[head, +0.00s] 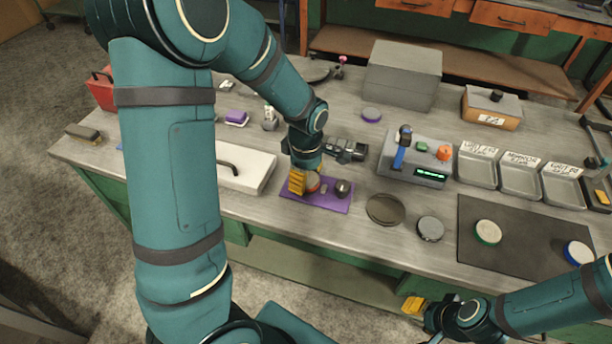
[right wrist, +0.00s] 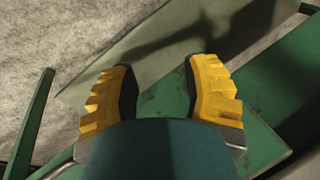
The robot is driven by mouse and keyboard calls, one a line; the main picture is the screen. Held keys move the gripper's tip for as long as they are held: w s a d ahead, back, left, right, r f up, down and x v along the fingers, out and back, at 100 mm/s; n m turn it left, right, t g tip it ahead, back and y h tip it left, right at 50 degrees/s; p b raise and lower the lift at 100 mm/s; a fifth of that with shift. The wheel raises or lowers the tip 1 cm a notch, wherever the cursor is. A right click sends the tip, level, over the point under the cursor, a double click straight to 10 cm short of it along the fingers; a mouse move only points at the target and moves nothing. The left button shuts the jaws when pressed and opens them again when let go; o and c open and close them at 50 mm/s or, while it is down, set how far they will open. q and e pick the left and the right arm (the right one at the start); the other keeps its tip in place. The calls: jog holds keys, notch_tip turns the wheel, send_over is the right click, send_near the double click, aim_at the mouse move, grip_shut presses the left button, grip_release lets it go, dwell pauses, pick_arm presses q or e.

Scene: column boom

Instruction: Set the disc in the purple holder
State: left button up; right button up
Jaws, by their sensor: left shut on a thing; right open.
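The purple holder (head: 333,205) is a flat plate lying near the front edge of the bench, with a small dark round knob (head: 343,188) on its right part. My left gripper (head: 304,182) reaches down over the holder's left part, its yellow fingers shut on a pale disc with an orange rim (head: 312,184). The fingers partly hide the disc, and I cannot tell whether it rests on the holder or is just above it. My right gripper (head: 418,305) is open and empty, in front of the bench; its spread yellow fingers show in the right wrist view (right wrist: 163,88).
A dark mat (head: 520,257) at right carries a green-rimmed disc (head: 488,232) and a blue-rimmed disc (head: 578,252). A dark round plate (head: 386,209) and a grey disc (head: 430,228) lie right of the holder. A white box (head: 245,168) stands left; grey trays (head: 519,178) stand behind the mat.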

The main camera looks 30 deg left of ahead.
pick_arm(q)
jog(key=shift+f, duration=0.4)
jog(key=shift+f+b, duration=0.15)
jog(key=shift+b, duration=0.15)
jog(key=o, duration=1.2)
jog(key=shift+r+p, duration=0.4)
jog(key=shift+r, duration=0.1)
notch_tip(320, 180, up, 12)
jog(key=p, duration=0.3)
jog(key=shift+r, duration=0.15)
